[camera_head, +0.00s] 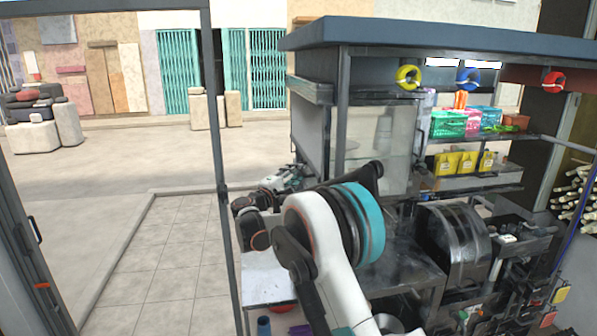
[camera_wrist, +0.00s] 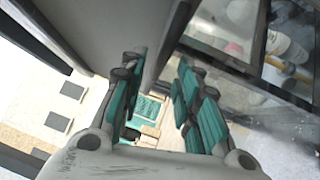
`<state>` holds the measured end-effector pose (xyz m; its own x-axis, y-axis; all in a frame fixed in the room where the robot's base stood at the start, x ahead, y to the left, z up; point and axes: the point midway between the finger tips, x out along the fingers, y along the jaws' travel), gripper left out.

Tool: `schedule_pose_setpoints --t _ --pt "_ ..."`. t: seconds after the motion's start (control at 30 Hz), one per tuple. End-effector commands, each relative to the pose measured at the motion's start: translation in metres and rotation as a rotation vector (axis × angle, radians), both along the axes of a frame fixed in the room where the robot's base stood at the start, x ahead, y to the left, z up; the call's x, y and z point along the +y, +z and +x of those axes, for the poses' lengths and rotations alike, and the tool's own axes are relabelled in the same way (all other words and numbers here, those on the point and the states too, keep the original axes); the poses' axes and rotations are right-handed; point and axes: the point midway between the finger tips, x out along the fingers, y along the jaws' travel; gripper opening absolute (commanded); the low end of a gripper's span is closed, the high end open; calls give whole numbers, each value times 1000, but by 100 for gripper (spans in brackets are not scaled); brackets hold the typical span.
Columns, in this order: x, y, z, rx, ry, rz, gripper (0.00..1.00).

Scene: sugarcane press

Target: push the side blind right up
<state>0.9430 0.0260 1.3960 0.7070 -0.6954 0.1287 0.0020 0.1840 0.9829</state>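The side blind (camera_head: 309,128) is a pale grey panel hanging at the left side of the stall, under a darker bar (camera_head: 309,90) near the roof. Its lower part runs behind my arm and gripper. My gripper (camera_head: 276,181) is at the panel's lower left edge. In the wrist view, the teal finger pads of my gripper (camera_wrist: 160,108) stand apart with a clear gap.
A dark post (camera_head: 222,170) stands left of my arm. The blue-grey roof (camera_head: 430,45) overhangs the stall. A glass pane (camera_head: 375,150), a dark metal drum (camera_head: 453,243) and shelves with coloured boxes (camera_head: 448,123) are to the right. Tiled floor (camera_head: 175,255) is clear at the left.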

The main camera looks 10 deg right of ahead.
Motion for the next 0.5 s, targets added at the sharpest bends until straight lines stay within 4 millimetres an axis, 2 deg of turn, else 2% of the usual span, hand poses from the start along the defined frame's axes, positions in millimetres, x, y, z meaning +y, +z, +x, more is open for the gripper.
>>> schedule_pose_setpoints --t 0.2,0.5 --pt "-16 3 16 0 0 0 30" --pt "-19 4 19 0 0 0 30"
